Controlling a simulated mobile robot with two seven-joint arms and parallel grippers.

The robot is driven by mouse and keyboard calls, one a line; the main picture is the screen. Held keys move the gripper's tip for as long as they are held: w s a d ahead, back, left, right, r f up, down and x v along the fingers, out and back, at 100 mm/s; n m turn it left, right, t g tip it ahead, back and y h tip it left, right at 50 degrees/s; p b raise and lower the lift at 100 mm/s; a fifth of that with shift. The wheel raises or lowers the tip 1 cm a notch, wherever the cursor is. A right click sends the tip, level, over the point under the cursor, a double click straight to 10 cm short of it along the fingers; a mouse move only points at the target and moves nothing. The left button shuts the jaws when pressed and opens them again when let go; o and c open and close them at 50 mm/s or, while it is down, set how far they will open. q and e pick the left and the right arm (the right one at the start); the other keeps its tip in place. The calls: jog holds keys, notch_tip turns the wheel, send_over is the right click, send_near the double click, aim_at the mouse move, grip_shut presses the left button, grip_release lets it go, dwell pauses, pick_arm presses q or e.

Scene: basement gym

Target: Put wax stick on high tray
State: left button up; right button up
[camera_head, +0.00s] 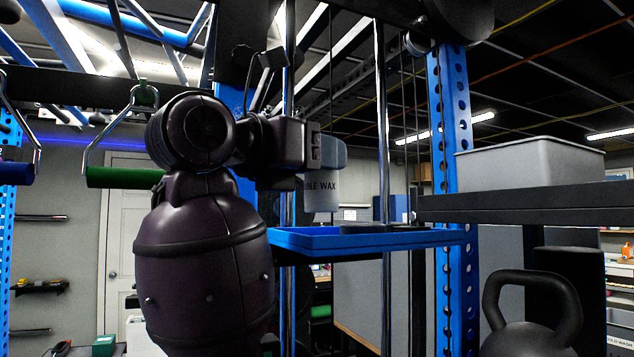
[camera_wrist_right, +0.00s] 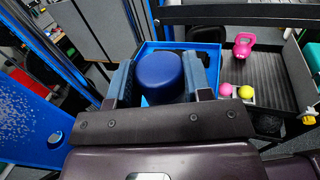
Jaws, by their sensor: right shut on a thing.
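The wax stick (camera_head: 322,192) is a pale grey container with dark lettering ending in "WAX". Its round blue cap (camera_wrist_right: 161,76) faces the right wrist camera. My right gripper (camera_wrist_right: 164,84) is shut on it, with one finger on each side, and holds it upright. In the head view my right gripper (camera_head: 305,165) partly hides the stick. The high tray (camera_head: 360,241) is blue and shallow, on the blue rack. The stick's lower end shows just above the tray's rim. The blue tray (camera_wrist_right: 150,50) also shows beyond and below the stick in the wrist view. My left gripper is not in view.
A grey bin (camera_head: 530,165) stands on a dark shelf (camera_head: 530,203) at the right. A black kettlebell (camera_head: 530,315) is below it. Chrome uprights (camera_head: 381,120) and a blue post (camera_head: 450,120) stand near the tray. A pink kettlebell (camera_wrist_right: 243,47) and small balls (camera_wrist_right: 226,90) sit right of it.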

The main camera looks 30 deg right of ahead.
aim_at(308, 184)
notch_tip(308, 184, down, 3)
jog(key=shift+f, duration=0.2)
jog(key=shift+f, duration=0.1)
jog(key=shift+f, duration=0.15)
jog(key=o, duration=0.9)
jog(key=shift+o, duration=0.2)
